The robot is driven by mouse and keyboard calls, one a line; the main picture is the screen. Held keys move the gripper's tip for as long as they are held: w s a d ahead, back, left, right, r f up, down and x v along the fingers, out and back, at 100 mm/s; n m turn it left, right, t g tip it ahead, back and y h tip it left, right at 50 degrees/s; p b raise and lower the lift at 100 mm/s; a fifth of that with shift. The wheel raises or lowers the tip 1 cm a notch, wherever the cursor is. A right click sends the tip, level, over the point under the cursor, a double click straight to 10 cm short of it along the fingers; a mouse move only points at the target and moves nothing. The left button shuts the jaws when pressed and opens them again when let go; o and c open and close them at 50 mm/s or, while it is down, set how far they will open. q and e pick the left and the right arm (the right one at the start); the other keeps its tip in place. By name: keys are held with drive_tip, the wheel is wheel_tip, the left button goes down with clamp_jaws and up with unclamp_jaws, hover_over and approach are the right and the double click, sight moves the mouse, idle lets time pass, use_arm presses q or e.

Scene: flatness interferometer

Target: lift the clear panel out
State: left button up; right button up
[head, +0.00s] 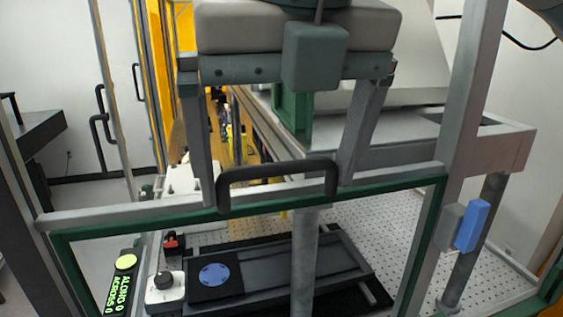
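The clear panel has a green frame (130,220) and a black bar handle (280,170) at its top edge. It stands upright in the grey metal enclosure frame, and I look through it at the bench. My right gripper (277,192) comes down from the top of the head view. Its two fingers are spread wide, one beyond each end of the handle. The handle lies between the fingertips in the picture; I cannot tell whether they touch it. My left gripper is not in view.
Behind the panel, a black stage with a blue disc (214,274) sits on the perforated bench (400,225). A glowing green readout (119,285) stands at lower left. A blue latch-like block (472,225) is on the right post (450,150). Grey posts flank the panel.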

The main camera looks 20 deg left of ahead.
drive_tip(key=o, duration=0.9)
drive_tip(key=shift+r, duration=0.1)
drive_tip(key=c, duration=0.9)
drive_tip(key=shift+r, duration=0.15)
